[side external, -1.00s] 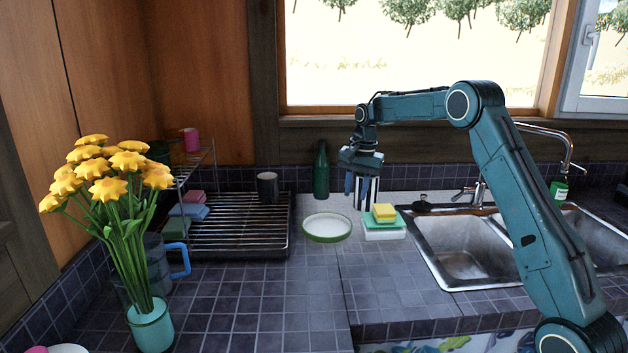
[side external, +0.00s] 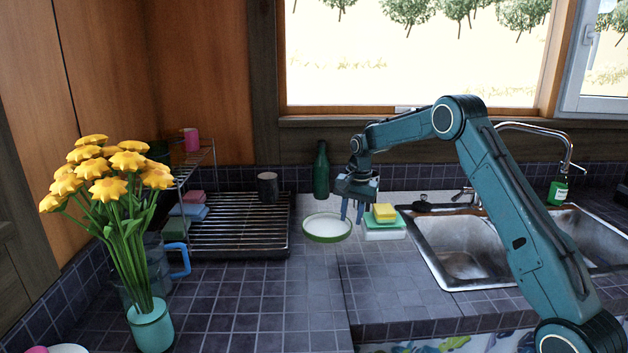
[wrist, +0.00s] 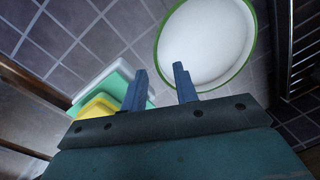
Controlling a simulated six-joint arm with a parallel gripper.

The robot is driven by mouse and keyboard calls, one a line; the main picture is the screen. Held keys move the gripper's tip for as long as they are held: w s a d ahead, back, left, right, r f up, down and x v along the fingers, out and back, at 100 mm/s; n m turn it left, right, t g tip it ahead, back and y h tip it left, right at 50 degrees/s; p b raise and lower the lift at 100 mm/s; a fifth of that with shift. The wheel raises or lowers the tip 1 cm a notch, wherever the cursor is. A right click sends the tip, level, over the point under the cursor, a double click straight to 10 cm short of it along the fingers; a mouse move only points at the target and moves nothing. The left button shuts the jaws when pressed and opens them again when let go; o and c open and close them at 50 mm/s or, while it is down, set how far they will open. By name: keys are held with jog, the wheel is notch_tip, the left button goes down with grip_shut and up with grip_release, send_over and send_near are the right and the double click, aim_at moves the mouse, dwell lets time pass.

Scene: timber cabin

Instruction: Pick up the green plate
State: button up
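The green plate (side external: 327,228) has a green rim and a white inside, and lies flat on the tiled counter, left of the sponge stack. In the wrist view the plate (wrist: 208,42) is at the upper right, partly cut off by the frame edge. My gripper (side external: 353,212) hangs above the counter at the plate's right side. Its two blue fingers (wrist: 161,82) are apart with nothing between them. In the wrist view one finger tip overlaps the plate's near edge; I cannot tell whether it touches.
A yellow sponge (side external: 384,212) sits on a green and white stack (side external: 385,232) close to the right of my gripper. A dish rack (side external: 238,250) stands left of the plate, a green bottle (side external: 321,172) behind it. The sink (side external: 462,265) is right.

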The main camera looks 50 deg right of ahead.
aim_at(349, 228)
jog(key=shift+w+f, duration=0.2)
jog(key=shift+f, duration=1.55)
grip_shut()
